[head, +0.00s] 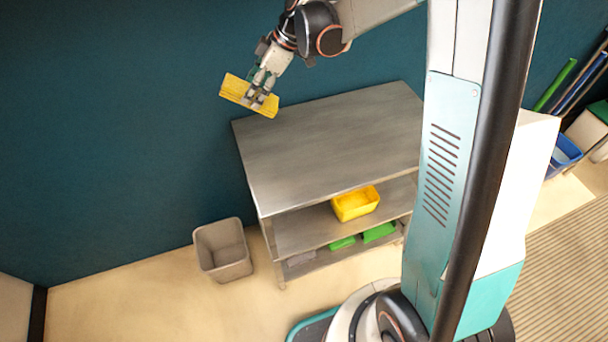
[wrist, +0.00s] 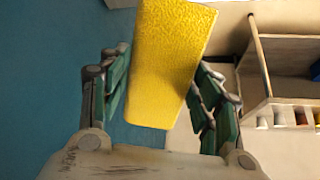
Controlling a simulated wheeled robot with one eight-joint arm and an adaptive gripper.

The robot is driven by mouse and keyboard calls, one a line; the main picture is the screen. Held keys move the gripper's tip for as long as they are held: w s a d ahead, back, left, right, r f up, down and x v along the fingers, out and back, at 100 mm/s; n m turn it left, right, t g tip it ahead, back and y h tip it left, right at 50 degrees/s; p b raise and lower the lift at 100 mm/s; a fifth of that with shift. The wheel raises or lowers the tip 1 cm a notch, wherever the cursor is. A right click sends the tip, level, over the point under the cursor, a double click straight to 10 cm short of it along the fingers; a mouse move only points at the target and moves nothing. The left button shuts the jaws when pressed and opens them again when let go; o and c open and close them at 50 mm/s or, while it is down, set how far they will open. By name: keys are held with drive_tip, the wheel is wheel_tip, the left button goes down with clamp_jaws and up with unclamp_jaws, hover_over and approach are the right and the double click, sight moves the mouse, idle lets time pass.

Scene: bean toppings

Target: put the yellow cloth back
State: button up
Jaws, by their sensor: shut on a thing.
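The yellow cloth (head: 236,88) is a flat, stiff-looking folded slab in the head view. My gripper (head: 262,91) is shut on it and holds it in the air, above the back left corner of the steel table. In the wrist view the yellow cloth (wrist: 170,65) stands between the two green-padded fingers of my gripper (wrist: 163,85) and reaches past the top of the picture. A yellow bin (head: 356,204) stands on the table's middle shelf. What lies inside the bin is hard to tell.
The steel table (head: 325,140) has a bare top. Green items (head: 379,232) lie on its lowest shelf. A grey waste bin (head: 222,250) stands on the floor left of the table. A blue bucket (head: 564,158) and poles stand at the right. The dark teal wall is close behind.

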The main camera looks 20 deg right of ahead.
drive_tip(key=s+d+n+g+h, duration=0.2)
drive_tip(key=s+d+n+h, duration=0.35)
drive_tip(key=s, duration=0.85)
drive_tip(key=shift+m+h, duration=0.25)
drive_tip(key=shift+m, duration=0.4)
drive_tip(key=d+f+b, duration=0.1)
drive_tip(key=f+b, duration=0.1)
drive_tip(key=f, duration=0.4)
drive_tip(key=f+b, duration=0.2)
drive_tip(key=f, duration=0.5)
drive_tip(key=d+f+b, duration=0.1)
drive_tip(key=f+b, duration=0.2)
drive_tip(key=f, duration=0.4)
drive_tip(key=shift+w+d+f, duration=0.1)
drive_tip(key=shift+w+d, duration=0.1)
drive_tip(key=shift+d, duration=0.15)
drive_tip(key=shift+c, duration=0.4)
drive_tip(key=o, duration=1)
